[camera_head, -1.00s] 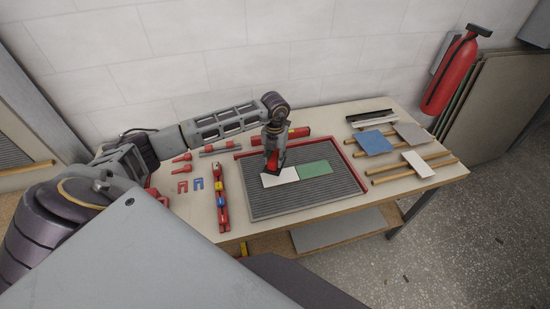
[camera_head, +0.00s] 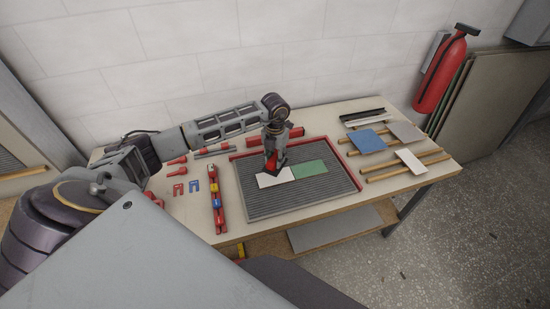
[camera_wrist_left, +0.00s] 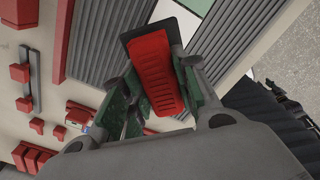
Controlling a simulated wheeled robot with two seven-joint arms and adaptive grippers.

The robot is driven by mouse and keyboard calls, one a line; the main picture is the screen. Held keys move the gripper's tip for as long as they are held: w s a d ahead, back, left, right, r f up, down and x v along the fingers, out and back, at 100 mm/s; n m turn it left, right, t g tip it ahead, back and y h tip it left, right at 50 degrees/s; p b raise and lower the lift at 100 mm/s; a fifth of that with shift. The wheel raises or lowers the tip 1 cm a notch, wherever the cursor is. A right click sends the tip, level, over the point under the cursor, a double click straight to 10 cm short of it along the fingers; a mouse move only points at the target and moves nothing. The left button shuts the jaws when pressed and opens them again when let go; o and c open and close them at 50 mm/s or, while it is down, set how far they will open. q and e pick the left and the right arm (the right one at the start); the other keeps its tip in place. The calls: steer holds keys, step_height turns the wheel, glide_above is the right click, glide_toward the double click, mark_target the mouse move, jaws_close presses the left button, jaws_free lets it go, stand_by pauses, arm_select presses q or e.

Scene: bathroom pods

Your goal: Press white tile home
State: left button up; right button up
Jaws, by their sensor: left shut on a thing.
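The white tile (camera_head: 273,179) lies flat on the grey ribbed bed of the red-edged tray (camera_head: 300,205), end to end with a green tile (camera_head: 309,168). My left gripper (camera_head: 272,158) is above the white tile's back edge, shut on a red-handled tool with a dark base. In the left wrist view the red part of the tool (camera_wrist_left: 155,75) sits between the fingers, with its dark plate in front of part of the white tile (camera_wrist_left: 176,17). I cannot tell whether the plate touches the tile. My right gripper is not in view.
A red bar with coloured clips (camera_head: 214,200) lies left of the tray. Red pieces and U-shaped spacers (camera_head: 196,186) lie further left. Blue (camera_head: 367,141), grey and white tiles rest on wooden strips to the right. A fire extinguisher (camera_head: 441,75) hangs on the wall.

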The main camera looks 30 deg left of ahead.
mark_target(275, 171)
arm_select(q)
steer(key=shift+f, duration=0.15)
steer(key=shift+f, duration=0.1)
steer(key=shift+f+b, duration=1)
steer(key=shift+f, duration=0.4)
steer(key=shift+f+b, duration=0.7)
steer(key=shift+f, duration=0.55)
steer(key=shift+f, duration=0.1)
steer(key=shift+f+b, duration=0.3)
steer(key=shift+f, duration=0.1)
steer(key=shift+f, duration=0.3)
stand_by(0.4)
steer(key=shift+s+f, duration=0.1)
steer(key=shift+f, duration=0.05)
stand_by(0.5)
